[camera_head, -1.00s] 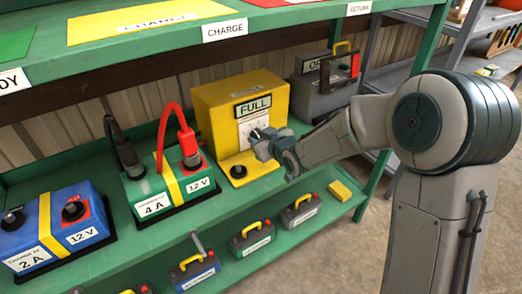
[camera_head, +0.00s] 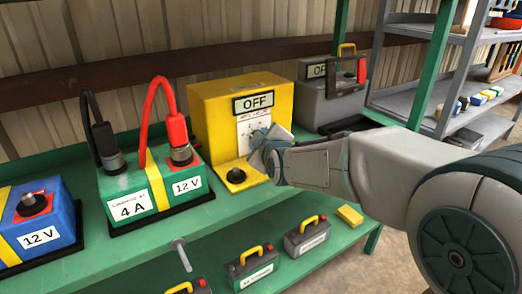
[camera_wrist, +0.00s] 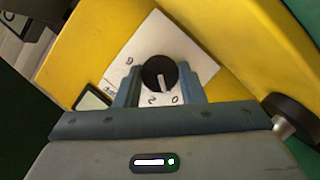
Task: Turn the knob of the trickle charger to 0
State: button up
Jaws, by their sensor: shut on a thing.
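The yellow trickle charger (camera_head: 214,116) stands on the green shelf, and its display (camera_head: 253,102) reads OFF. Its white dial plate (camera_head: 250,124) faces me. In the wrist view the black knob (camera_wrist: 159,73) sits between the two fingers of my gripper (camera_wrist: 160,82), which is shut on it. The knob's white pointer points down, about between the marks 2 and 0 on the dial plate (camera_wrist: 180,45). In the head view my gripper (camera_head: 264,146) hides the knob and the lower dial.
A green 4 A battery (camera_head: 150,196) with black and red clamps stands left of the charger, and a blue battery (camera_head: 38,222) farther left. A black post (camera_head: 236,175) sits on the charger's base. A grey unit (camera_head: 330,105) stands right. Small batteries (camera_head: 250,268) line the lower shelf.

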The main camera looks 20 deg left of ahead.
jog(key=shift+n+t, duration=0.4)
jog(key=shift+n, duration=0.4)
jog(key=o, duration=1)
jog(key=shift+p, duration=0.3)
jog(key=p+v, duration=0.4)
jog(key=v, duration=0.9)
jog(key=shift+s+f, duration=0.1)
jog(key=shift+s, duration=0.4)
jog(key=shift+d, duration=0.1)
